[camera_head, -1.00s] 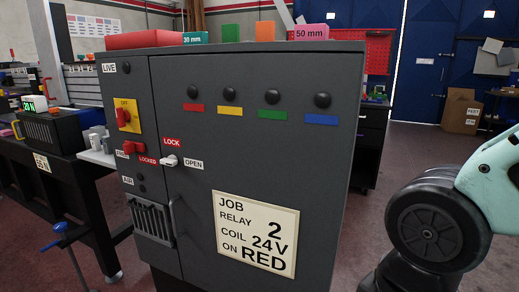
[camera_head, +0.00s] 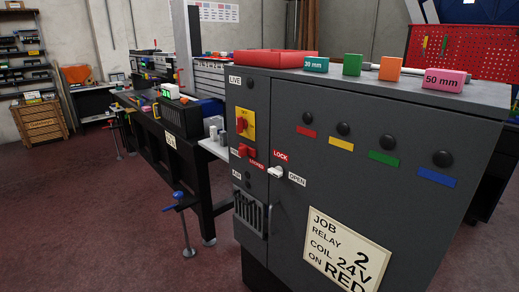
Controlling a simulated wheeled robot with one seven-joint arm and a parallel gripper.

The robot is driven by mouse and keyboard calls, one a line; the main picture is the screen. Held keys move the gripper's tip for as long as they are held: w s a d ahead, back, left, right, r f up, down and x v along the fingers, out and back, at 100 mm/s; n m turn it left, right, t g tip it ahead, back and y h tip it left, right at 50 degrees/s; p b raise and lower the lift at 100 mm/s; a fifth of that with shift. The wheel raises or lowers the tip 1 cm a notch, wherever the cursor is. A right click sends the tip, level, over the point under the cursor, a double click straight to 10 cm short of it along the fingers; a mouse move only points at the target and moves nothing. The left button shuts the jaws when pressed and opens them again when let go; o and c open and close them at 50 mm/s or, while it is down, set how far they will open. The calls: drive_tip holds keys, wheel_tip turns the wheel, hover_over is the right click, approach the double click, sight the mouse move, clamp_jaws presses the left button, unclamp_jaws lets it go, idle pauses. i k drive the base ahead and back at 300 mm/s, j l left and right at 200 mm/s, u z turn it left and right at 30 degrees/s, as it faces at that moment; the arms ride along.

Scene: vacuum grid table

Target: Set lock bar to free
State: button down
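The lock bar appears to be the small red handle (camera_head: 245,151) on the narrow left panel of the dark grey cabinet (camera_head: 345,110). It sits beside a red LOCKED label (camera_head: 257,165), and a pale label on its left is partly hidden and too small to read surely. The handle seems to lie across toward the LOCKED side. A white handle (camera_head: 276,172) sits between the red LOCK label (camera_head: 281,155) and the white OPEN label (camera_head: 297,180). A red knob on a yellow plate (camera_head: 246,124) is above the red handle. My gripper is not in view.
A long black workbench (camera_head: 150,135) with tools stands left of the cabinet. A blue-handled clamp (camera_head: 183,205) stands before it. A red tray (camera_head: 275,59) and coloured blocks (camera_head: 352,64) rest on the cabinet top. The floor (camera_head: 90,220) at front left is clear.

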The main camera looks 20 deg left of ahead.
sight(244, 150)
drive_tip(key=i+j+u, duration=0.45)
drive_tip(key=i+j, duration=0.4)
drive_tip(key=j, duration=0.05)
